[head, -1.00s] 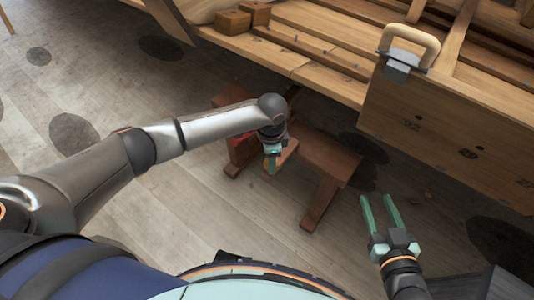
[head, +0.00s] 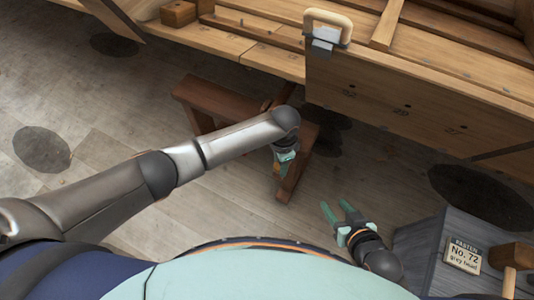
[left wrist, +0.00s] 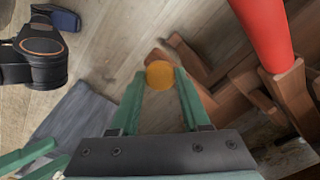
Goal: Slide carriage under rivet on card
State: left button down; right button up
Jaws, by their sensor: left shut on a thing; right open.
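The carriage, a metal block with a pale wooden loop handle (head: 328,22), sits over the top edge of a hull plank (head: 420,105). The plank has small numbered marks, too small to read surely. The card (head: 463,256), reading "No. 72" with a blurred line below, lies on a grey box at lower right. My left gripper (head: 284,160) hangs below the hull, apart from the carriage. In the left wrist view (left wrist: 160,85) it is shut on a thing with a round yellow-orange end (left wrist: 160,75). My right gripper (head: 337,208) is open and empty, left of the box.
The grey box (head: 430,255) also carries a wooden-headed mallet (head: 512,255). A brown wooden trestle (head: 215,100) stands under the hull near my left arm. A red cylinder (left wrist: 265,35) shows in the left wrist view. Wooden blocks (head: 180,13) lie on the hull ledge.

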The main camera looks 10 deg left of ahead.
pick_arm(q)
jog(key=shift+s+d, duration=0.2)
jog(key=shift+d, duration=0.3)
jog(key=shift+c, duration=1.9)
grip_release()
notch_tip(320, 180, up, 12)
jog(key=p, duration=0.4)
jog(key=shift+r, duration=0.25)
